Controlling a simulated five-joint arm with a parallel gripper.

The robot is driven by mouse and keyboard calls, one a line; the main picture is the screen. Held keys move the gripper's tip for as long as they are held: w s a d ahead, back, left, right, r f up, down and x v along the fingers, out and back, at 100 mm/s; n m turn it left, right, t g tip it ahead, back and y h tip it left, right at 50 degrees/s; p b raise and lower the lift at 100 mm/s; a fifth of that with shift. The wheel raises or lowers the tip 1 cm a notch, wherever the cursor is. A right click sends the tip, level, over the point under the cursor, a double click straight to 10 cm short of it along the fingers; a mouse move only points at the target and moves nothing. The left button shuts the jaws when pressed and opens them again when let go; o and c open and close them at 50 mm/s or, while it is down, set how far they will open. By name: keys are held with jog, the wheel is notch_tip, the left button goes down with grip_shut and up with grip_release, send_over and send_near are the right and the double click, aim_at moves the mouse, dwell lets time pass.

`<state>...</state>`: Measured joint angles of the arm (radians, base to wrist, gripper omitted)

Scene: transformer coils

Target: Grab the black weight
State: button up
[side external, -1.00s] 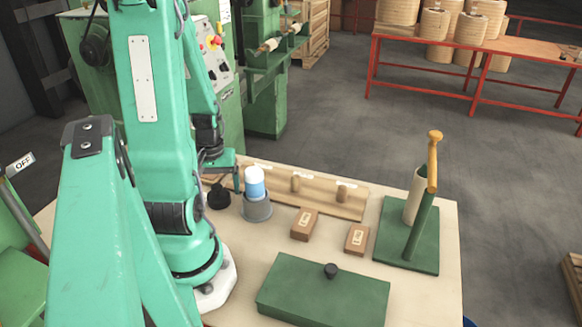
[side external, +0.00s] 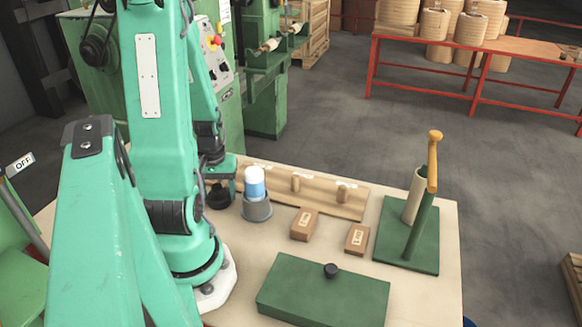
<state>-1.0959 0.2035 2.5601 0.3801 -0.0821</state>
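The small black weight (side external: 218,198) stands on the table at the left, close to the front of my arm. My gripper (side external: 224,188) is right at the weight, with its green end just above it and a finger down at its right side. My arm hides part of the gripper. The fingers are too small and covered to show whether they are open, or touching the weight.
A blue and white cylinder in a grey cup (side external: 257,207) stands close to the right. Behind is a wooden rack (side external: 330,200) with pegs. Two brown boxes (side external: 304,225), a green box with a black knob (side external: 322,292) and a green stand (side external: 408,240) occupy the table's right part.

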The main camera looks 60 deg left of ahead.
aim_at(217, 185)
jog(key=c, duration=1)
jog(key=shift+r, duration=0.15)
jog(key=shift+r, duration=4.9)
